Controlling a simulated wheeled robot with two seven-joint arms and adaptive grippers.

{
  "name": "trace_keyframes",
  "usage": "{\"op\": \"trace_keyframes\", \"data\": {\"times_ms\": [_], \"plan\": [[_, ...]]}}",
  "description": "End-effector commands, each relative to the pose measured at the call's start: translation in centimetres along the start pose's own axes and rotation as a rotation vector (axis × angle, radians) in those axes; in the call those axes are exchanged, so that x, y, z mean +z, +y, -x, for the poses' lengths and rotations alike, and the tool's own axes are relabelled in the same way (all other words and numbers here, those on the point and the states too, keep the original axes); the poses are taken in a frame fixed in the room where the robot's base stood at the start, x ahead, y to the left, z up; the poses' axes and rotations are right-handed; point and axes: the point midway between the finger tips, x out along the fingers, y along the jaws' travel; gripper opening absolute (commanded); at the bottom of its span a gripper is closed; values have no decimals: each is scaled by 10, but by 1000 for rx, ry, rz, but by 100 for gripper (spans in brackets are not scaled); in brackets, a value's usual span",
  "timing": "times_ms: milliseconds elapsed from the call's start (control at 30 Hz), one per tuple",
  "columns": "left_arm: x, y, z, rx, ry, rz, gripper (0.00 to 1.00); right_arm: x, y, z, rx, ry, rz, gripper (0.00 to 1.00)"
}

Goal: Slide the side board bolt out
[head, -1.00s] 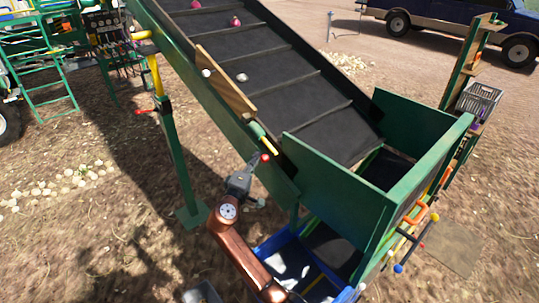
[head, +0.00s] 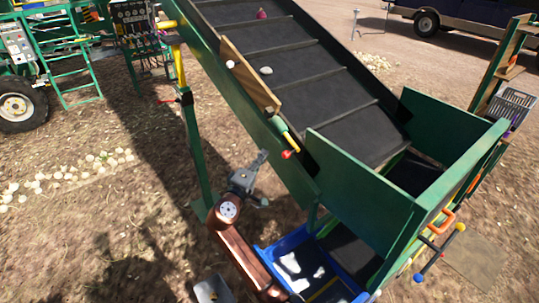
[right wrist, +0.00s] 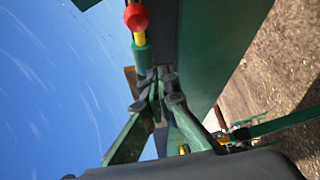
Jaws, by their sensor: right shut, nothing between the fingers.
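The side board bolt is a yellow rod with a red knob (head: 287,154). It sits in a green sleeve (head: 279,125) on the elevator's near side, just below the wooden side board (head: 250,75). The red knob also shows at the top of the right wrist view (right wrist: 136,17), with a short yellow length between it and the sleeve. My right gripper (head: 264,153) is shut and empty, to the left of the knob and apart from it in the head view. Its fingers (right wrist: 157,82) are together in the right wrist view. My left gripper is not in view.
The green hopper wall (head: 360,190) stands right of the bolt. A blue crate (head: 270,255) with white pieces lies below. A green support post (head: 194,150) stands left of my gripper. Pale onions lie on the belt (head: 300,70) by the board.

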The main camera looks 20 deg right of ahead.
Motion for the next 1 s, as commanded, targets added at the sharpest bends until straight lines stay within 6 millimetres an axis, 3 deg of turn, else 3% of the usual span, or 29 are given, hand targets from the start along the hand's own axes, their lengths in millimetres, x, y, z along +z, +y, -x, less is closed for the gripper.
{"op": "trace_keyframes", "data": {"times_ms": [133, 333, 1000], "plan": [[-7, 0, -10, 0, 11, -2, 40, 0, -2, 32, 0, 2, -3, 0], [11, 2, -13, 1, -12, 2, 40, 1, 0, 55, 0, 0, -1, 0], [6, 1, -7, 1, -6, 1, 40, -1, 9, 60, 3, 1, -2, 0]]}}
